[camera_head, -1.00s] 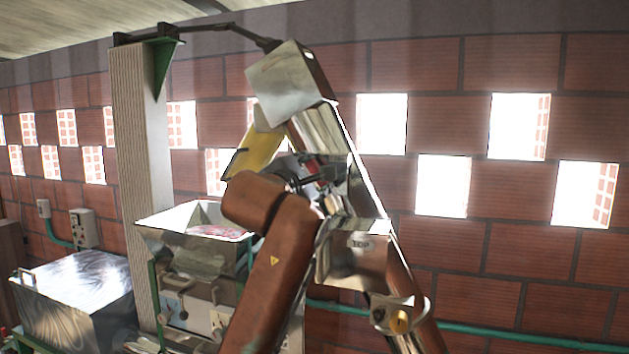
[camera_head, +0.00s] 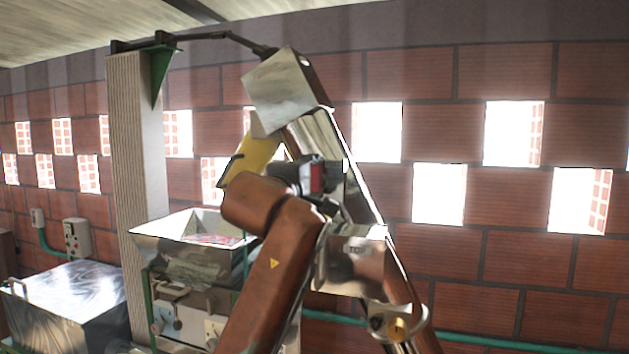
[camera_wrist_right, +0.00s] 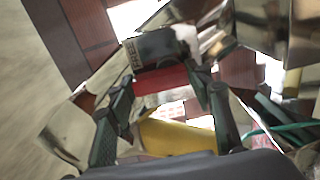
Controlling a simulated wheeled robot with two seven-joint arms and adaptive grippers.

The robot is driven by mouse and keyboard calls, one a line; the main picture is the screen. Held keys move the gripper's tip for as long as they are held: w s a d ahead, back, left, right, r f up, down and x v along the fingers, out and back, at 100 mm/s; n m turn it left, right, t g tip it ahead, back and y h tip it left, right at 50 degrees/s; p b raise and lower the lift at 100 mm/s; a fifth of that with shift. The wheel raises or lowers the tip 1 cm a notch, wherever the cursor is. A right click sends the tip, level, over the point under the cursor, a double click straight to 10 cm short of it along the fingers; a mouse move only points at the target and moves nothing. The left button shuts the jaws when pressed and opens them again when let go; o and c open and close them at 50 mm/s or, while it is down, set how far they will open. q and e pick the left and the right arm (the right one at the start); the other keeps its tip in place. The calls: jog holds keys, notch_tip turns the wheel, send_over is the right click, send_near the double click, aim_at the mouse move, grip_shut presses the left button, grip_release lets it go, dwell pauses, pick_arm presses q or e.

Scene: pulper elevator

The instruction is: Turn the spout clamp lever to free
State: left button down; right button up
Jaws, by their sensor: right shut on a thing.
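The spout clamp lever shows a red grip (camera_wrist_right: 163,78) with a dark block (camera_wrist_right: 152,48) beyond it in the right wrist view. My right gripper (camera_wrist_right: 165,86) has a dark finger on each side of the red grip and is shut on it. In the head view the red part (camera_head: 317,178) shows beside the slanting metal elevator tube (camera_head: 330,150), just right of the yellow spout (camera_head: 250,160). My right forearm hides part of the gripper there. My left gripper is in neither view.
A metal hopper (camera_head: 160,243) stands lower left beside a pale post (camera_head: 130,150). A shiny metal box (camera_head: 70,300) is at the far left. A brick wall (camera_head: 500,240) with bright openings stands behind. A green pipe (camera_head: 500,340) runs low along it.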

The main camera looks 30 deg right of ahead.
dwell(0.4)
jog(key=o, duration=1.1)
jog(key=v, duration=1.2)
jog(key=shift+d, duration=0.1)
